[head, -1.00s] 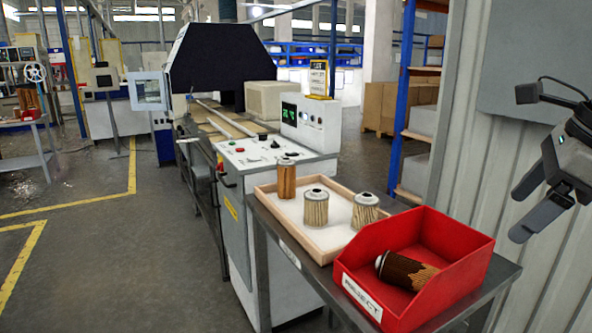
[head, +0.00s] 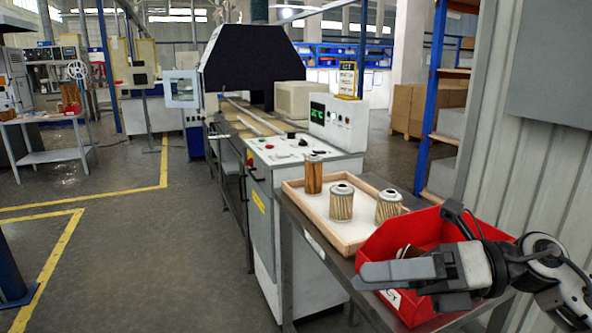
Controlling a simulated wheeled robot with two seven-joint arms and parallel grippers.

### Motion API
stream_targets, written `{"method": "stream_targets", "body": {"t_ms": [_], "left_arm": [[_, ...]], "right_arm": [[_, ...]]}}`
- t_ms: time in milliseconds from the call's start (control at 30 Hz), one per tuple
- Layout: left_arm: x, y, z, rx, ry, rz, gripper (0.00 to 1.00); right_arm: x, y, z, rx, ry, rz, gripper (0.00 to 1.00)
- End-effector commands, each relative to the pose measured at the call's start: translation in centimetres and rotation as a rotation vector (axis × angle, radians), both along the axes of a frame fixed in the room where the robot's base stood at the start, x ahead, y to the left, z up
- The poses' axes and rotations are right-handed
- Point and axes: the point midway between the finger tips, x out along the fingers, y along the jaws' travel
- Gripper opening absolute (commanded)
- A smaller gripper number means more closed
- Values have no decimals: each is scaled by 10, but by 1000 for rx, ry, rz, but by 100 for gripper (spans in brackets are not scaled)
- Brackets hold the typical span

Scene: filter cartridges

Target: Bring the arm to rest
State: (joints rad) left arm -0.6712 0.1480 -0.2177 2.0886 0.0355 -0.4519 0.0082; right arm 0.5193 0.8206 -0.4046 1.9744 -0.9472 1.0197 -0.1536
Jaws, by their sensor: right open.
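My right gripper (head: 378,272) comes in from the right edge and hangs in front of the red reject bin (head: 376,246), pointing left. Its jaws are open, with nothing seen between them. It hides much of the bin and most of the "REJECT" label. A dark brown cartridge (head: 404,252) lies in the bin and shows only in small part. Three cartridges stand upright in the wooden tray (head: 318,224) behind: an orange-brown one (head: 313,175) and two paler ones, one in the middle (head: 341,203) and one to the right (head: 388,207). My left gripper is not in view.
The tray and bin stand on a metal table (head: 345,271). A white machine with a control panel (head: 291,148) stands behind it. A blue-post shelf (head: 432,100) and a ribbed wall (head: 530,165) close off the right. The floor at left is open.

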Motion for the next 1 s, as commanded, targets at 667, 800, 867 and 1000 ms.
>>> {"method": "stream_targets", "body": {"t_ms": [667,800,867,1000], "left_arm": [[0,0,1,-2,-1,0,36],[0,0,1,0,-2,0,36],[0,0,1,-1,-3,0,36],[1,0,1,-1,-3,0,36]], "right_arm": [[-62,-43,-310,1329,2032,-1242,80],[-93,-40,-337,1348,2177,-1350,80],[-99,-40,-342,1349,2203,-1371,80],[-101,-39,-344,1349,2217,-1380,80]]}}
